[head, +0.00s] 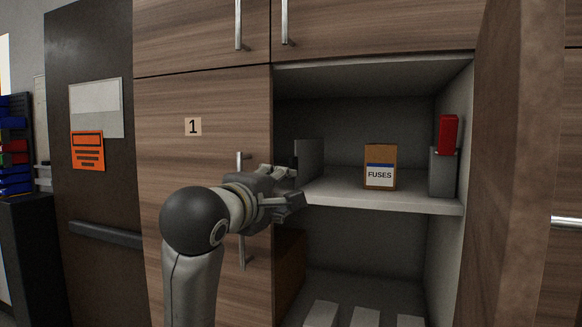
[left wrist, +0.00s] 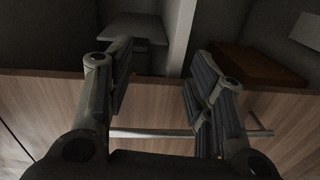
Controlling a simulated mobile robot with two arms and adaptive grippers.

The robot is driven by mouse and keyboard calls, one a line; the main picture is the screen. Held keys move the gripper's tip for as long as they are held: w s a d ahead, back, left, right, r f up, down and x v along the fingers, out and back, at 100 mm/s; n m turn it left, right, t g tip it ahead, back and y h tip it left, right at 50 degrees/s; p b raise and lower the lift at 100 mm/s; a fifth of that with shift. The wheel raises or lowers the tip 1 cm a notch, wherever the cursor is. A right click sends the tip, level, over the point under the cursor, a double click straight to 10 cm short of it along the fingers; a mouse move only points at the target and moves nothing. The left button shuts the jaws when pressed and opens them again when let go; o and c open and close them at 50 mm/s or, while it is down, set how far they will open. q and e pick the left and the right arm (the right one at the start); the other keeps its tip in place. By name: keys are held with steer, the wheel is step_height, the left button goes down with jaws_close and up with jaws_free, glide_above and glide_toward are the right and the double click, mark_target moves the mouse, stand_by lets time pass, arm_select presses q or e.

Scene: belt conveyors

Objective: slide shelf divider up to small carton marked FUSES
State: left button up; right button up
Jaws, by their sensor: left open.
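The carton marked FUSES (head: 380,153), brown with a white label and blue stripe, stands upright on the shelf (head: 340,190) of the open cupboard. A grey upright plate, the shelf divider (head: 309,158), stands at the shelf's left end, well apart from the carton. A grey plate-like shape (left wrist: 135,27), likely the divider, shows in the left wrist view. My left gripper (head: 295,184) is open and empty, in front of the shelf's left end and just short of the divider; its fingers (left wrist: 158,58) also show in the left wrist view. My right gripper is out of view.
A grey block (head: 442,172) with a red piece (head: 448,135) stands at the shelf's right end. The shelf between divider and carton is clear. A closed wooden door (head: 200,95) is left; an open door (head: 515,150) is right. A brown box (left wrist: 258,65) sits below.

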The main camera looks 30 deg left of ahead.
mark_target(290, 167)
arm_select(q)
steer(key=shift+n, duration=0.6)
steer(key=w+a+r+p, duration=0.1)
steer(key=w, duration=0.1)
steer(key=w+a+r+p, duration=0.1)
steer(key=w+p, duration=0.1)
steer(key=w+r+p, duration=0.1)
steer(key=w, duration=0.2)
steer(key=shift+a+r, duration=0.15)
steer(key=shift+a, duration=0.25)
steer(key=shift+p+x, duration=0.45)
steer(key=shift+x, duration=0.45)
steer(key=shift+d+t, duration=0.1)
steer(key=shift+t, duration=0.2)
jaws_close()
